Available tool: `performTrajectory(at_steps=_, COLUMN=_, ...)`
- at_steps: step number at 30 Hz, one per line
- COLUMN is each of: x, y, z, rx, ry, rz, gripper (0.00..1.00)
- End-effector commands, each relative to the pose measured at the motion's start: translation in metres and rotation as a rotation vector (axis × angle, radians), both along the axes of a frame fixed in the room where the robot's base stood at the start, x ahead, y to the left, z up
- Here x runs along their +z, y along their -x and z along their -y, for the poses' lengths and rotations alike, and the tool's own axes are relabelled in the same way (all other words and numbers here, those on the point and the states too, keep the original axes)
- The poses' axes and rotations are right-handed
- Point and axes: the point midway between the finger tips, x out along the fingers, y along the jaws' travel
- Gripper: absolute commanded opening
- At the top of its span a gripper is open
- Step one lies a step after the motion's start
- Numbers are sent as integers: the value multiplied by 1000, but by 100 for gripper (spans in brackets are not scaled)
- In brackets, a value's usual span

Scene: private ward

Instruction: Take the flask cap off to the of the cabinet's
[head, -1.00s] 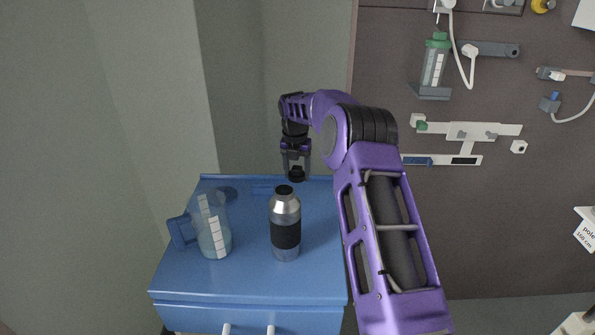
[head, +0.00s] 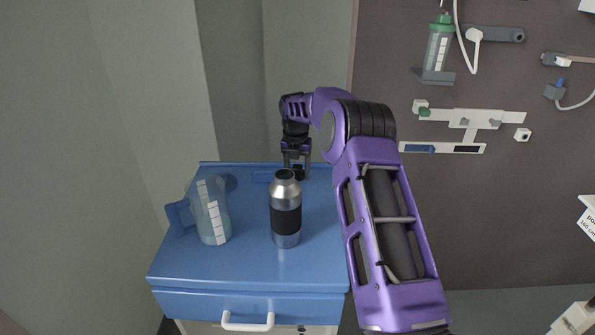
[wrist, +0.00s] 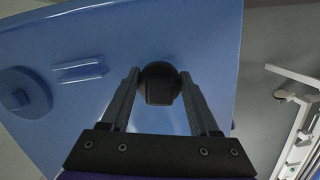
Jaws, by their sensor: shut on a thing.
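A steel flask (head: 286,212) with a black middle band stands upright on the blue cabinet top (head: 250,225). Its dark mouth shows no cap on it. My gripper (head: 297,172) is behind the flask, near the cabinet's back edge, pointing down. In the wrist view my gripper (wrist: 160,90) is shut on a round black flask cap (wrist: 158,76) between its fingertips. The blue top (wrist: 120,35) lies below it. I cannot tell whether the cap touches the surface.
A blue disc (wrist: 22,92) lies on the cabinet top. The top's right edge is close to my gripper. The cabinet has a white drawer handle (head: 248,322).

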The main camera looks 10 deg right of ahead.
Motion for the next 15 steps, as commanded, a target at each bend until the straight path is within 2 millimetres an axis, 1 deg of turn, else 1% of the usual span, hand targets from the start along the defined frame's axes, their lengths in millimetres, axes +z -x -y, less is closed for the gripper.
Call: performTrajectory(at_steps=15, x=-13, y=0, z=0, rx=0, ry=0, rz=0, gripper=0)
